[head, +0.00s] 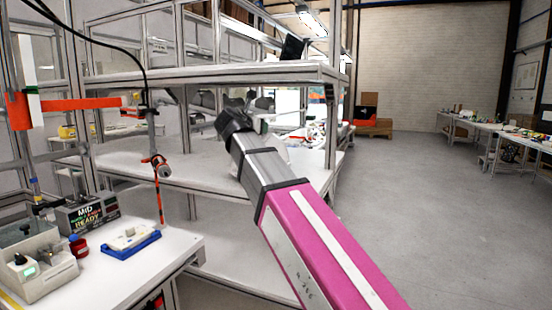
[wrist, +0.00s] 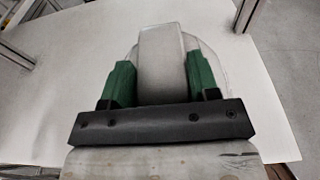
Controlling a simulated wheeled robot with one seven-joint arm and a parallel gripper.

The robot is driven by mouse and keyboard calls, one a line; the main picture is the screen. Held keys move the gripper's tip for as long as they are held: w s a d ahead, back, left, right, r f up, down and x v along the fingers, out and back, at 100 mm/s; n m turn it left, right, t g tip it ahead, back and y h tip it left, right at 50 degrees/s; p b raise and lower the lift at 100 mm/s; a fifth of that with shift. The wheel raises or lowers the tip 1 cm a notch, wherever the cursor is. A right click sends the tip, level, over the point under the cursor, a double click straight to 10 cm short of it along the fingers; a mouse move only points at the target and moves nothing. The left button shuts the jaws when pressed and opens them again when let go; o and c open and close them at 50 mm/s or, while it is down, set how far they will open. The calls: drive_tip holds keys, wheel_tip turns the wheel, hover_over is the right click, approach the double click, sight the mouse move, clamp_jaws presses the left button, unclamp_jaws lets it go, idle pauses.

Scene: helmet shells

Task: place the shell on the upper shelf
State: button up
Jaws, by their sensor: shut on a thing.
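My gripper (wrist: 160,72) has two green fingers shut on the shell (wrist: 162,50), a pale grey-white rounded piece with a clear-looking rim, in the wrist view. In the head view my arm reaches to the rack, and its far end hides most of the gripper and the shell. The upper shelf (head: 215,73) is a white board on a metal frame. The arm's far end appears below the level of this shelf and above the lower shelf (head: 150,168). In the wrist view a white shelf surface (wrist: 62,95) lies beneath the shell; I cannot tell whether they touch.
Metal posts (head: 330,125) stand at the rack's corners. A workbench (head: 150,265) with a grey device (head: 38,262) and a blue tray (head: 130,244) is at lower left. A tool hangs (head: 157,165) in front of the rack. The floor to the right is clear.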

drive_tip(key=x, duration=1.8)
drive_tip(key=shift+w, duration=0.2)
drive_tip(key=o, duration=1.5)
drive_tip(key=shift+f, duration=0.1)
drive_tip(key=shift+c, duration=0.2)
drive_tip(key=v, duration=1.2)
